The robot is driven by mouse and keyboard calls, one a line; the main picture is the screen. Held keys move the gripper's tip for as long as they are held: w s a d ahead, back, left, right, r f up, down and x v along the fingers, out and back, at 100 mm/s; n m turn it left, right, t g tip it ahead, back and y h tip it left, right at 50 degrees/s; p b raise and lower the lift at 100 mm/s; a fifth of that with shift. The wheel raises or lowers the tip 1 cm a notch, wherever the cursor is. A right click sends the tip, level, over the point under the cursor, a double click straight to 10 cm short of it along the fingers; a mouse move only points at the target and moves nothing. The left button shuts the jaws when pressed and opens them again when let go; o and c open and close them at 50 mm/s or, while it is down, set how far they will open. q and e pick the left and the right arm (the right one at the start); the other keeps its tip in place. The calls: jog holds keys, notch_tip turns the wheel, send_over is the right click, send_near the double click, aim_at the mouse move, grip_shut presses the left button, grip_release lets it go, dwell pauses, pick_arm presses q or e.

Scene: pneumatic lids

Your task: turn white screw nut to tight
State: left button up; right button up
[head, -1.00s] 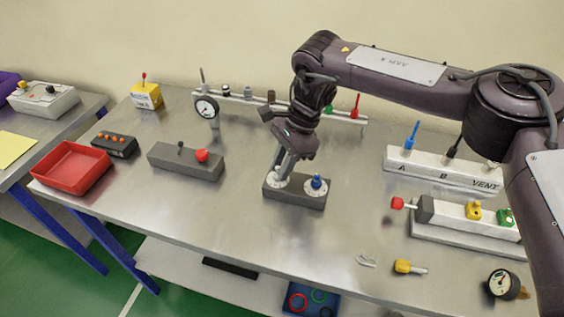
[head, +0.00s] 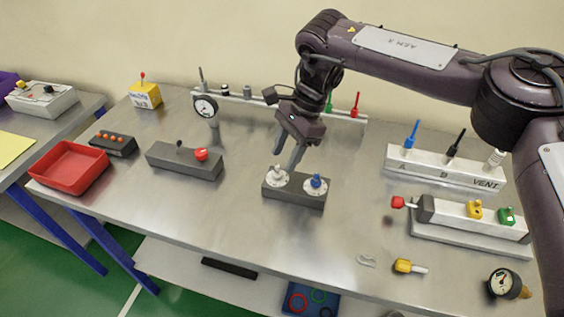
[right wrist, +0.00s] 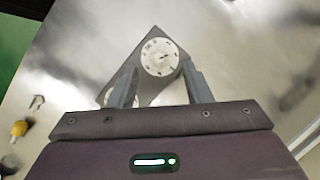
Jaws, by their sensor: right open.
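The white screw nut (head: 278,172) stands on a round white dial on the left half of a dark grey block (head: 293,198). A blue screw nut (head: 316,181) stands on a second dial at the right. My right gripper (head: 285,160) is open and empty just above the white nut, its fingers spread. In the right wrist view, the marked dial with the white nut (right wrist: 162,58) shows between and beyond the fingertips (right wrist: 161,70). The second dial there is partly hidden by a finger. My left gripper is out of view.
A grey box with a red knob (head: 201,155) stands left of the block. A rail with a gauge (head: 205,107) runs behind. White valve bars (head: 445,170) stand at the right. A clip (head: 366,260) and a yellow-handled part (head: 403,266) lie in front. Table around the block is clear.

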jog(key=shift+v, duration=2.35)
jog(key=shift+r, duration=0.15)
